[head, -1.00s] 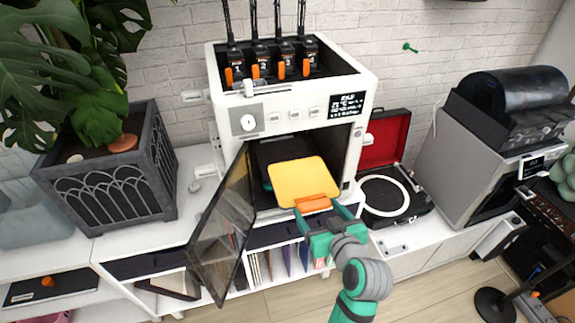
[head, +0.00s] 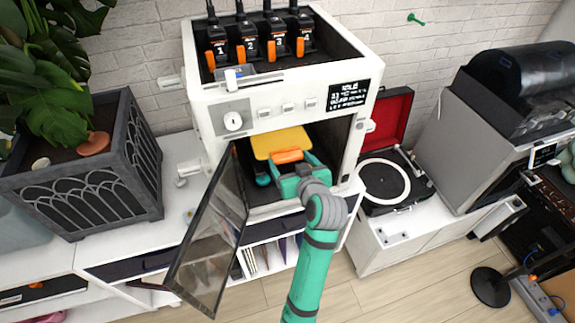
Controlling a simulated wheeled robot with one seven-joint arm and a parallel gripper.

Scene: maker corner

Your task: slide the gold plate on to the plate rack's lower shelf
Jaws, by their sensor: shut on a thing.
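The gold plate (head: 280,141) is a flat yellow-gold sheet with an orange grip tab (head: 288,156) on its near edge. My gripper (head: 291,173) is shut on the plate at this tab and holds it roughly level inside the open front of the white machine (head: 217,97). The far part of the plate is inside the chamber, under the top edge of the opening. The plate rack and its lower shelf cannot be made out; the dark chamber interior (head: 333,140) is partly hidden by the plate and my gripper.
The machine's glass door (head: 212,240) hangs open to the left of the opening, close to my arm. A planter (head: 85,165) stands further left. A record player (head: 385,180) with a red lid stands just right of the machine.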

